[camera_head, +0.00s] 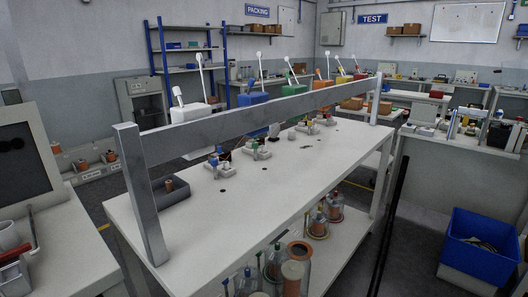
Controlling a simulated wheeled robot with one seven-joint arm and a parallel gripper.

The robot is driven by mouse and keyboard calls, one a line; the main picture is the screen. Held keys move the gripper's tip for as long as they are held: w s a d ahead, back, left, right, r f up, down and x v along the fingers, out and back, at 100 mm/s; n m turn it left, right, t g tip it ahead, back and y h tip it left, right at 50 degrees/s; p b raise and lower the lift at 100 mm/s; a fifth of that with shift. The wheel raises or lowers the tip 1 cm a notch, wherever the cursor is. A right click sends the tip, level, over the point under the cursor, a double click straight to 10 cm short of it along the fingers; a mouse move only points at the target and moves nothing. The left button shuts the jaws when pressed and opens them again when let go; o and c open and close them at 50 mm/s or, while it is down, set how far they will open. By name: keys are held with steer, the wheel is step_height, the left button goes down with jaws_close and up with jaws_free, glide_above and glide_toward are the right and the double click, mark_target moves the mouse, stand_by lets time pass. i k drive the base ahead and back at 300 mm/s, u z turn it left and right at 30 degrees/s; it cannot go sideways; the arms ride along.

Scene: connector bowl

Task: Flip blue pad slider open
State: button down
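A white workbench (225,225) stands in the middle of the head view. Several small light pads with coloured parts sit in a row along it. The nearest is a pale pad with a blue upright part (214,161), left of the bench's middle; I take it for the blue pad slider. It is small and far off, so I cannot tell whether the slider is open or shut. Another pale pad (257,153) stands to its right. My gripper is not in view.
A grey metal rail (260,107) on two posts runs lengthwise over the bench. A dark grey tray (172,192) sits at the bench's left end. Glass jars (296,268) stand on the lower shelf. A blue bin (478,248) stands at right. The bench's near side is clear.

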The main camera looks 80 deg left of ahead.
mark_target(219, 147)
steer(key=u, duration=0.05)
steer(key=i, duration=2.25)
steer(key=u, duration=4.25)
steer(key=i, duration=1)
steer(key=u, duration=0.05)
